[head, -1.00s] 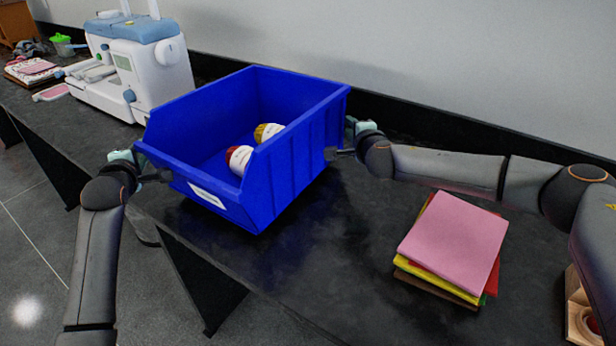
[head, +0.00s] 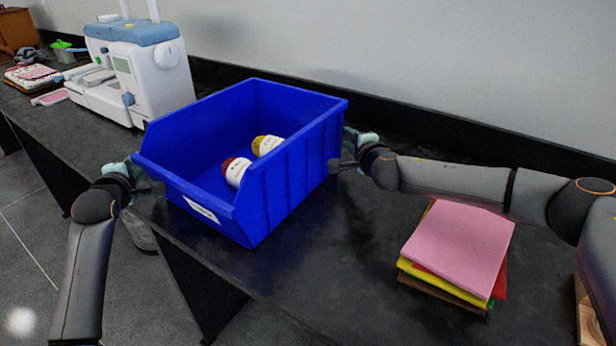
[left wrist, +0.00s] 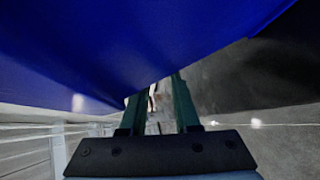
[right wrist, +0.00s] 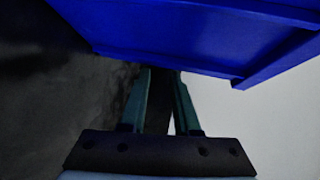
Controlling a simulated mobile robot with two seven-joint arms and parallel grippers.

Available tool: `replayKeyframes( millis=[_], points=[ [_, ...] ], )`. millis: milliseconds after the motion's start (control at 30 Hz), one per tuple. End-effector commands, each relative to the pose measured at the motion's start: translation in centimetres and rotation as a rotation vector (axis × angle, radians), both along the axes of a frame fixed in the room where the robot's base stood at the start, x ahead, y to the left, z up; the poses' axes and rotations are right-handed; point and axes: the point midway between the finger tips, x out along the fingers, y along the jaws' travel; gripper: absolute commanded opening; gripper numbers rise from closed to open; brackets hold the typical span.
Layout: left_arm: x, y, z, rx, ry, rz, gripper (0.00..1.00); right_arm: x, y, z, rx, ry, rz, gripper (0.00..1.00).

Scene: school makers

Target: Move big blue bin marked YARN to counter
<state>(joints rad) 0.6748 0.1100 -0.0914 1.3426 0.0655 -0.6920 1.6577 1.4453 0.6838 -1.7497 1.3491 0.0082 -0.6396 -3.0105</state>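The big blue bin (head: 296,165) appears to rest upright on the dark counter (head: 350,265), with a white label (head: 201,210) on its front; the lettering is too small to read. Two yarn balls, one red (head: 236,171) and one yellow (head: 266,145), lie inside. My left gripper (head: 148,187) is at the bin's left side and my right gripper (head: 340,165) at its right side. In the left wrist view (left wrist: 155,85) and right wrist view (right wrist: 163,75) the fingers are apart with nothing seen between them, close under the blue wall. Whether they touch it is unclear.
A white and blue sewing machine (head: 140,75) stands behind left of the bin. A stack of coloured sheets, pink on top (head: 458,247), lies to the right. The wall is behind, and the counter's front edge runs close before the bin.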

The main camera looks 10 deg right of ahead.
Motion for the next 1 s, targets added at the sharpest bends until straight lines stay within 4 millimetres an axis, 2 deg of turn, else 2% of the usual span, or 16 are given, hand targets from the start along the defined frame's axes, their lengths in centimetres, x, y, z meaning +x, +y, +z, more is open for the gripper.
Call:
replayKeyframes(
  millis=[67,300,433,700,1000],
  points=[
    [0.01,0.64,0.30,-0.001,-0.005,0.003,0.32,-0.01,-0.78,-0.04,-0.002,0.001,-0.007,0.30],
    [-0.01,1.17,0.25,-0.001,-0.004,0.007,0.59,-0.02,-1.36,-0.16,-0.003,0.003,-0.012,0.30],
    [-0.01,1.23,0.22,0.000,-0.003,0.007,0.60,-0.01,-1.45,-0.20,-0.003,0.003,-0.014,0.31],
    [-0.02,1.30,0.17,0.000,-0.003,0.009,0.60,-0.01,-1.55,-0.23,-0.003,0.004,-0.016,0.60],
    [-0.18,1.31,0.20,0.000,-0.003,0.009,0.60,-0.01,-1.58,-0.23,-0.003,0.004,-0.017,0.60]
  ],
)
